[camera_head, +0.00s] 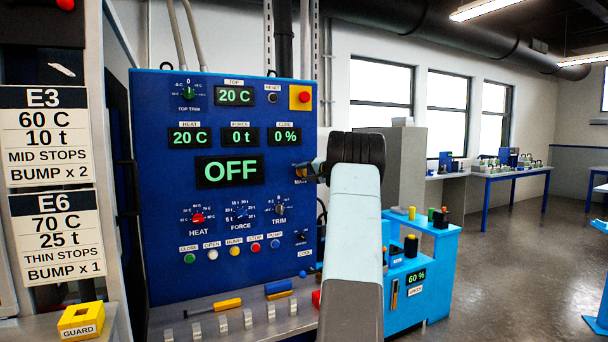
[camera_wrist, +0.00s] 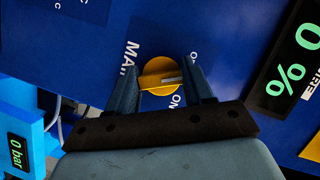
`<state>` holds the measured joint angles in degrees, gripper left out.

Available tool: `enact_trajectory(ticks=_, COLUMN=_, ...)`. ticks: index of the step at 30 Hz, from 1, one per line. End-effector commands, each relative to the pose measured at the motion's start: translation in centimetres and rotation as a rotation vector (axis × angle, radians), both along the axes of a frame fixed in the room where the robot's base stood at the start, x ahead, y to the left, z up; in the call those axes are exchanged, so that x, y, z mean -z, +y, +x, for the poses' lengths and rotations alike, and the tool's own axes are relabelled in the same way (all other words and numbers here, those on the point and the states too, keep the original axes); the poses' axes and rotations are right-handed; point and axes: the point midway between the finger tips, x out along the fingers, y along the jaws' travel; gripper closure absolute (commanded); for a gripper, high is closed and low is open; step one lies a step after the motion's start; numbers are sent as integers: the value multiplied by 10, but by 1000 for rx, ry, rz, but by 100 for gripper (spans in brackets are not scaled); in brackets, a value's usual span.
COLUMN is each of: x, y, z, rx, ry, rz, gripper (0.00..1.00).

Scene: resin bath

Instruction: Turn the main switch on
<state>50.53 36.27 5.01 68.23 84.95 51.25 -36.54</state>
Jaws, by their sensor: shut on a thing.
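The main switch is a round yellow knob (camera_wrist: 158,64) on the blue control panel (camera_head: 160,240), beside the partly hidden MAIN label. In the wrist view, my gripper (camera_wrist: 163,82) has one finger on each side of the knob's raised bar and is shut on it. A pale mark on the bar points right in that view, between partly covered lettering. In the head view, my arm hides most of the switch, and the gripper (camera_head: 312,171) shows only in part at the panel's right side. The large display (camera_head: 229,170) reads OFF.
Several coloured push buttons (camera_head: 235,251) line the lower panel. A light-blue cart (camera_head: 432,255) stands to the right of my arm.

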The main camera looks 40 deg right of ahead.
Motion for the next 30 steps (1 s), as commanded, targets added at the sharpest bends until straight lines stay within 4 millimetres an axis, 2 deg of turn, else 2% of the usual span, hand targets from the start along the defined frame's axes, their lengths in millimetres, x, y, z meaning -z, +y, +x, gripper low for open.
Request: enact_trajectory(ticks=30, x=4, y=-1, z=0, rx=1, ry=-220, rz=937, gripper=79)
